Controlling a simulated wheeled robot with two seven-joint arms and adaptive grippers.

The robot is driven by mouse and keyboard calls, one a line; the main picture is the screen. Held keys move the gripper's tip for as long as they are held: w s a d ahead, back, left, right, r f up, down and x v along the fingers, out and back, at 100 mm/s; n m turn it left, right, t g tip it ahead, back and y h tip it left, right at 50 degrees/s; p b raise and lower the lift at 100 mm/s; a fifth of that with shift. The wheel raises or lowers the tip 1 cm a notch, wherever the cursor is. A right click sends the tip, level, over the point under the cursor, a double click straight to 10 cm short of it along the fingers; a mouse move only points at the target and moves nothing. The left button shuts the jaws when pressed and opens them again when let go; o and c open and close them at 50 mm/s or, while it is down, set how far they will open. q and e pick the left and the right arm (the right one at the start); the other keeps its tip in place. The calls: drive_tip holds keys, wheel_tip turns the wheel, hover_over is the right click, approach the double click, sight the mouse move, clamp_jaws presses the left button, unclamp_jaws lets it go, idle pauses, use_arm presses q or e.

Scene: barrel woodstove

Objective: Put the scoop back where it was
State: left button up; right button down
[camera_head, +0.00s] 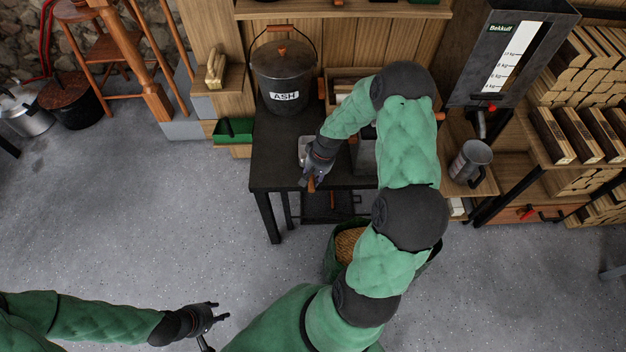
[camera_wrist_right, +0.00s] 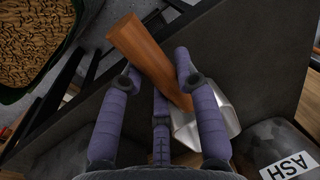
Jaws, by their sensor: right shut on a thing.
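The scoop has a wooden handle and a pale metal pan. In the head view its pan (camera_head: 304,146) is over the left part of the dark table (camera_head: 270,172), and the handle end points toward the table's front edge. My right gripper (camera_head: 314,176) is shut on the handle and covers part of the scoop. In the right wrist view the handle (camera_wrist_right: 143,48) lies between my right gripper's fingers (camera_wrist_right: 155,80), with the metal pan (camera_wrist_right: 218,118) beyond. I cannot tell whether the pan touches the tabletop. My left gripper (camera_head: 212,320) is open and empty above the floor.
A lidded ash bucket (camera_head: 284,75) stands at the back of the table, behind the scoop. A green container of pellets (camera_wrist_right: 32,40) is on the floor in front of the table. A grey jug (camera_head: 470,160) and stacked wood are at right.

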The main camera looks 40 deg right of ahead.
drive_tip(key=shift+f, duration=0.3)
drive_tip(key=shift+f, duration=0.15)
drive_tip(key=c, duration=0.9)
unclamp_jaws()
